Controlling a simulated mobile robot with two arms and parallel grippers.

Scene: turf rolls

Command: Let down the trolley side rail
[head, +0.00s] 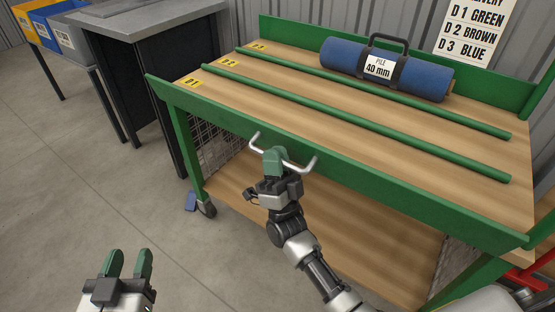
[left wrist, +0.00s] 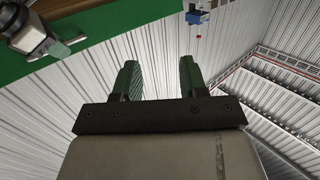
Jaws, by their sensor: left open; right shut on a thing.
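The trolley's green side rail (head: 395,179) runs along the near edge of the wooden trolley deck (head: 455,189) and stands upright. A pale bent handle (head: 306,167) sits on its outer face. My right gripper (head: 273,160) is shut on the handle's middle, and its fingers hide that part. My left gripper (head: 127,265) is open and empty, low at the front left, apart from the trolley. Its two green fingers also show in the left wrist view (left wrist: 160,80), with nothing between them.
A blue roll (head: 345,56) labelled "PILE 40 mm" lies at the back of the deck, past two green dividing bars (head: 420,150). A wooden lower shelf (head: 365,240) lies under the rail. A grey bench (head: 145,18) stands left. The floor (head: 70,190) at left is clear.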

